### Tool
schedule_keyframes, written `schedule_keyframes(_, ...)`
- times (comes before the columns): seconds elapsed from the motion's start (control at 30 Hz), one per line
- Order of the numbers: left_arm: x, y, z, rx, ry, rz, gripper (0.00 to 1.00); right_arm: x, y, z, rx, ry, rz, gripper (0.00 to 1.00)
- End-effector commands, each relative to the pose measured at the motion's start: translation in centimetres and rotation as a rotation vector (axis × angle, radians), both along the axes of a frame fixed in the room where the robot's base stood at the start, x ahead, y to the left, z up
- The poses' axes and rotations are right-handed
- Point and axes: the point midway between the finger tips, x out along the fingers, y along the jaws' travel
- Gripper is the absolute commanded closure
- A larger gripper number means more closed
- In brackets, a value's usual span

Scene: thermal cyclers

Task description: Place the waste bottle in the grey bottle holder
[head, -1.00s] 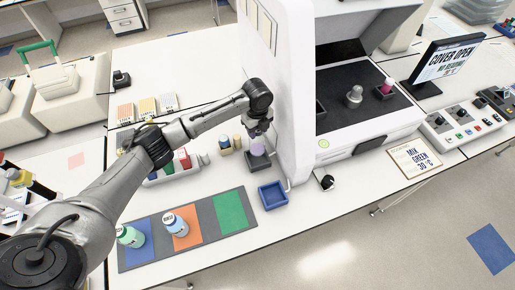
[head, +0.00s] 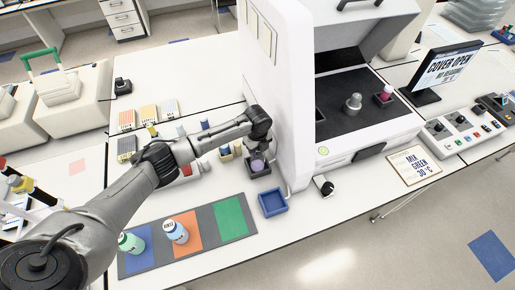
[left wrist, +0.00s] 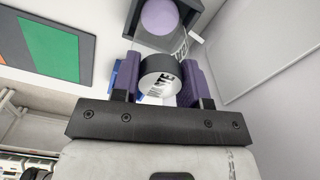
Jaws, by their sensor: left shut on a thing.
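My left gripper (head: 258,150) is over the grey bottle holder (head: 264,173), to the left of the big white machine. In the left wrist view, the gripper (left wrist: 160,85) is shut on the waste bottle (left wrist: 157,87), with a white label and dark lettering partly showing between the purple finger pads. The holder (left wrist: 202,22) shows beyond the bottle as a dark square frame around a purple round surface (left wrist: 160,16). I cannot tell whether that surface belongs to the bottle or the holder, or whether the bottle touches the holder. My right gripper is not in view.
A blue tray (head: 272,202) stands just in front of the holder. A grey mat (head: 204,218) with blue, orange and green fields holds a green-capped bottle (head: 131,243) and a rinse bottle (head: 177,232). The white machine (head: 287,110) rises close on the right.

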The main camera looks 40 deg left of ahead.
Motion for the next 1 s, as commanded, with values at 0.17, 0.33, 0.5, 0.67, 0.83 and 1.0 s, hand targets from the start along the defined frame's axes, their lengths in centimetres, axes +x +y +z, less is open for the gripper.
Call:
schedule_keyframes(0.17,0.0,0.0,-0.3,0.0,0.0,0.0,0.57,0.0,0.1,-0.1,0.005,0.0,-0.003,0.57)
schedule_keyframes(0.33,0.0,0.0,-0.3,0.0,0.0,0.0,0.4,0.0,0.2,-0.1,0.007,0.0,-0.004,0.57)
schedule_keyframes(0.5,0.0,0.0,-0.3,0.0,0.0,0.0,0.34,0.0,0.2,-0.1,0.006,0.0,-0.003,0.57)
schedule_keyframes(0.67,0.0,0.0,-0.1,0.0,0.0,0.0,0.34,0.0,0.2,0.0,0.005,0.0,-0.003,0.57)
schedule_keyframes(0.83,0.1,0.0,1.5,-0.001,-0.003,0.001,0.34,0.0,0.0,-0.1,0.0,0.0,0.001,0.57)
schedule_keyframes(1.0,0.1,0.1,4.6,0.0,-0.004,0.0,0.34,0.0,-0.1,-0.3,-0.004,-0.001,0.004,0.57)
